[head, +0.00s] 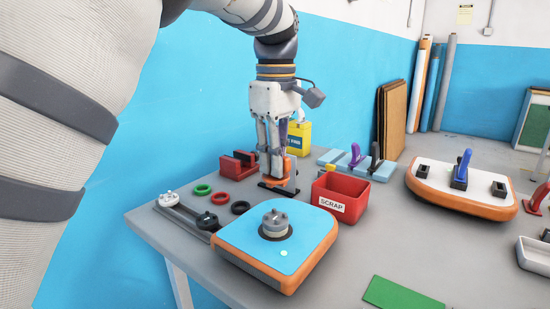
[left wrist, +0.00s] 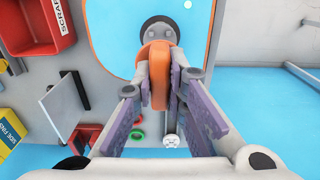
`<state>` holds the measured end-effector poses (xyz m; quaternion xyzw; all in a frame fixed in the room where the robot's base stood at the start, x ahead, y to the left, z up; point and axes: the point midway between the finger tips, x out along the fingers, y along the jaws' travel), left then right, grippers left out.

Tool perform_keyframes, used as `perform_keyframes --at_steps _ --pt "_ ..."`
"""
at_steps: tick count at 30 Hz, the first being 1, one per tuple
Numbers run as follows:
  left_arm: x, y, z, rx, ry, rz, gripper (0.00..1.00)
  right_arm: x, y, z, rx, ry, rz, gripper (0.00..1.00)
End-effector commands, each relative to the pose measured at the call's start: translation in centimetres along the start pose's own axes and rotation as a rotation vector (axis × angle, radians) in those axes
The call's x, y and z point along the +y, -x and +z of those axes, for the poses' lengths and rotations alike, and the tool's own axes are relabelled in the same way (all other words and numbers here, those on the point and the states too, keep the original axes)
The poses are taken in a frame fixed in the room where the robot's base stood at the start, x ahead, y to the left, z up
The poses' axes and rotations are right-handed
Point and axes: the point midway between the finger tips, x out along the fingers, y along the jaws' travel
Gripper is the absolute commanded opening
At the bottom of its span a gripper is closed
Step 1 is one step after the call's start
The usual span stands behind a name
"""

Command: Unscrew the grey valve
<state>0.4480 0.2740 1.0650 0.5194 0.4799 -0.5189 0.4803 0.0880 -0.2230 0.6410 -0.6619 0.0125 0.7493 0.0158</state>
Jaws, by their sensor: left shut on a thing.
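The grey valve (head: 275,222) sits in a dark round seat on the blue-topped, orange-edged board (head: 315,238). In the left wrist view the valve (left wrist: 158,32) shows beyond my fingers, partly covered by an orange-handled tool. My left gripper (head: 277,172) is behind the board, above a black-based stand (head: 279,188), and apart from the valve. In the left wrist view its fingers (left wrist: 162,82) are shut on the orange-handled tool (left wrist: 158,72). The tool's far end is hidden. My right gripper is out of view.
A red scrap bin (head: 340,196) stands right of my gripper. Green, red and black rings (head: 220,198) and a rail with two caps (head: 190,213) lie left. A second board (head: 462,188) is at right. A green sheet (head: 400,296) lies in front; bare table surrounds it.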

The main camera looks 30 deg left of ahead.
Motion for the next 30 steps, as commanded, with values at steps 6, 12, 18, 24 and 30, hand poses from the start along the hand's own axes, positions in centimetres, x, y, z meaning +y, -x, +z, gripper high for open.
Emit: perform_keyframes --at_steps 6,12,18,24,30 --pt "-0.1 -2.3 0.0 -0.001 0.000 -0.003 0.00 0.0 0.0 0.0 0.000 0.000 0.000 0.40" --pt "0.0 -4.5 0.0 -0.001 -0.001 -0.003 0.00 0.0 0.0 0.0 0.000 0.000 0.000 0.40" --pt "0.0 -5.5 0.0 0.000 -0.001 0.000 0.00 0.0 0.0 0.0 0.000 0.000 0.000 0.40" --pt "0.0 -5.7 0.0 0.000 -0.001 0.000 0.00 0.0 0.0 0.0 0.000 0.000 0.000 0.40" --pt "0.0 -5.7 0.0 0.000 0.000 0.000 0.00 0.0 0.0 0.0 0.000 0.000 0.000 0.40"
